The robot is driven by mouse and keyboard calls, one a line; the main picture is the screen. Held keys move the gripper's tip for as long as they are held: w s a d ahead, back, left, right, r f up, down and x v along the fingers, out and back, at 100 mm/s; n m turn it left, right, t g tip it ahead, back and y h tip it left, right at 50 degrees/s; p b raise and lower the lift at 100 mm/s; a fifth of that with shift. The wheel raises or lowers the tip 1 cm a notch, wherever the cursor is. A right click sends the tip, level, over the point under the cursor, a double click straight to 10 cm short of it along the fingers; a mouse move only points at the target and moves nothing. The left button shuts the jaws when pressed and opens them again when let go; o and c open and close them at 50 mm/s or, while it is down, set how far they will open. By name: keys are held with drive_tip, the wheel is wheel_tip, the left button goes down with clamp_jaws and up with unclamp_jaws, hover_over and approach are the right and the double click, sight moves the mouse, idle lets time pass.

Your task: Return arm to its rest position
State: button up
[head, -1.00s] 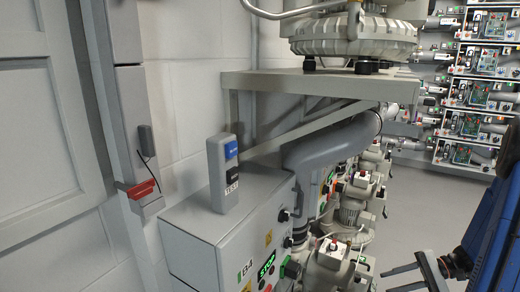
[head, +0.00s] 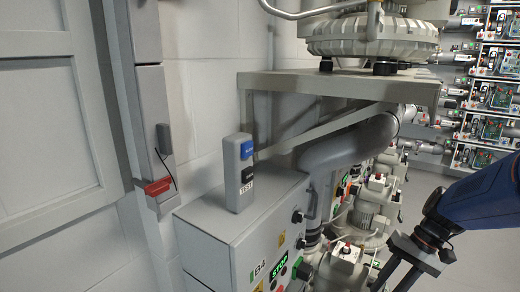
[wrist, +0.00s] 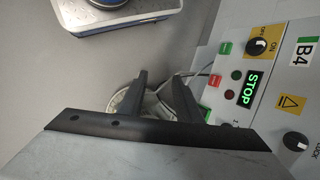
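My gripper (head: 392,278) shows at the lower right of the head view, at the end of my blue arm, pointing down and left. Its fingertips run near the bottom edge of that view. In the wrist view my gripper (wrist: 160,82) has its two dark fingers apart, with nothing held between them. It is beside the grey control box (head: 225,235), which carries the label B4 and a green lit STOP display (wrist: 250,88). A grey TEST box (head: 240,172) with a blue button stands upright on top of the control box.
A shelf (head: 340,85) bearing a large blower (head: 372,38) juts from the wall above the control box. A grey pipe (head: 350,145) and several smaller machines stand beneath. Racks of circuit boards (head: 490,95) stand at the back right. Floor (head: 425,185) shows before them.

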drive_tip(key=s+a+r+n+t+h, duration=0.4)
drive_tip(key=s+r+t+h, duration=0.1)
drive_tip(key=s+r, duration=0.3)
drive_tip(key=shift+s+t, duration=0.5)
drive_tip(key=shift+s, duration=0.3)
drive_tip(key=shift+r, duration=0.1)
idle(1.5)
